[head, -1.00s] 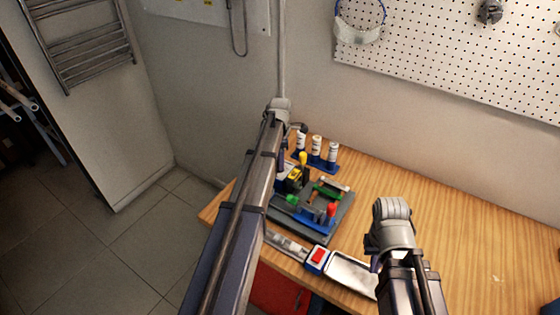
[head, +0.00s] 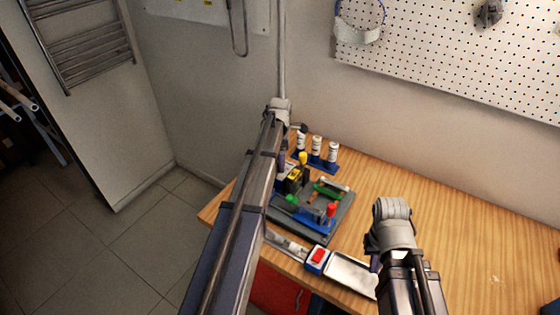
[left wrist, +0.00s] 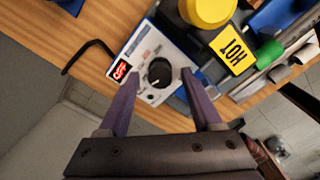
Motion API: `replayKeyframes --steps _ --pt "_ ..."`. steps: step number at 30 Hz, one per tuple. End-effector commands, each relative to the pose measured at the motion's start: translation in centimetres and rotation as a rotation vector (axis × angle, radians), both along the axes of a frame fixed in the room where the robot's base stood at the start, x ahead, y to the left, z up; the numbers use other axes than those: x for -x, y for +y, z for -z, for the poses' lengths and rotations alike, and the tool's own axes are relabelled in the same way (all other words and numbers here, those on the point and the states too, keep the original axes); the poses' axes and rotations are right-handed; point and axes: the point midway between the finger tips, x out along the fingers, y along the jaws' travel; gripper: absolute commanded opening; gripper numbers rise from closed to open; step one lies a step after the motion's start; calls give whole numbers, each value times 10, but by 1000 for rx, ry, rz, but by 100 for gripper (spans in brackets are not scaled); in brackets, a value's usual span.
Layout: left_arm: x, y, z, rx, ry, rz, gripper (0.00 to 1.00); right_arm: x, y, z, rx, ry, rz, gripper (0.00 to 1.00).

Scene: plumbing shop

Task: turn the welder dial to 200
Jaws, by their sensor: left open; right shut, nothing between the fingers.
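The welder's white and blue control panel (left wrist: 140,62) shows in the left wrist view, with a round black dial (left wrist: 160,73) that has a pale pointer mark. A small red display (left wrist: 119,71) sits beside the dial; its text looks like "OFF" but is too small to be sure. My left gripper (left wrist: 160,76) is open, one finger on each side of the dial; I cannot tell whether they touch it. In the head view my left arm hides the panel; the welder's black body with a yellow label (head: 294,177) shows beside it. My right gripper (head: 375,263) is shut and empty.
A grey tray (head: 338,225) with green, blue and red tools lies right of the welder. Several white-labelled bottles (head: 316,148) stand in a blue rack behind. A red-switched device (head: 318,257) is at the front edge.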

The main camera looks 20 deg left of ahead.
Motion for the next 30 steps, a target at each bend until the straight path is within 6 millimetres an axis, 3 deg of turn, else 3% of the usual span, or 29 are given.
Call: replayKeyframes --steps 8,21,30 --pt "0 0 -21 0 0 0 66 0 0 -21 0 0 -1 0" --pt "0 0 -75 0 0 0 66 0 0 -75 -2 0 8 0" --pt "0 0 -77 0 0 0 66 0 0 -77 -2 0 10 0"
